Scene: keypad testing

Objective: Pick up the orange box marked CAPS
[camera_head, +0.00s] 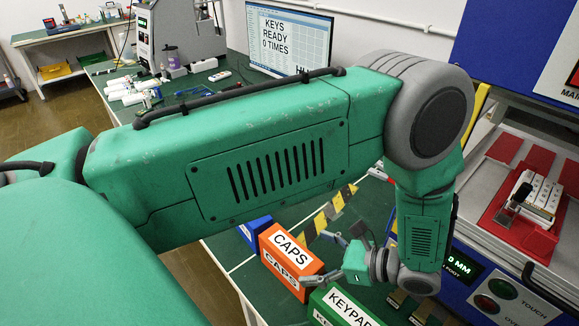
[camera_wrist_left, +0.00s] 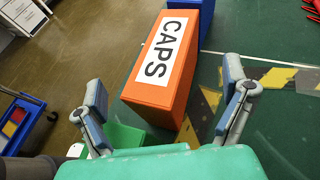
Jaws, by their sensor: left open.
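The orange box marked CAPS (camera_head: 284,252) stands on the green table between a blue box and a green box. My left gripper (camera_head: 318,258) is beside it, with its fingers at the box's right side in the head view. In the left wrist view the orange box (camera_wrist_left: 160,72) lies ahead of the open gripper (camera_wrist_left: 168,98), between the lines of its two spread fingers. The fingers do not appear closed on it. My left arm crosses the head view and hides part of the table. My right gripper is not in view.
A green box marked KEYPAD (camera_head: 342,308) stands close in front of the orange box, and a blue box (camera_head: 252,232) close behind. Yellow-black tape (camera_head: 322,220) marks the table. A test machine with a red plate (camera_head: 503,222) stands right. A monitor (camera_head: 290,38) is behind.

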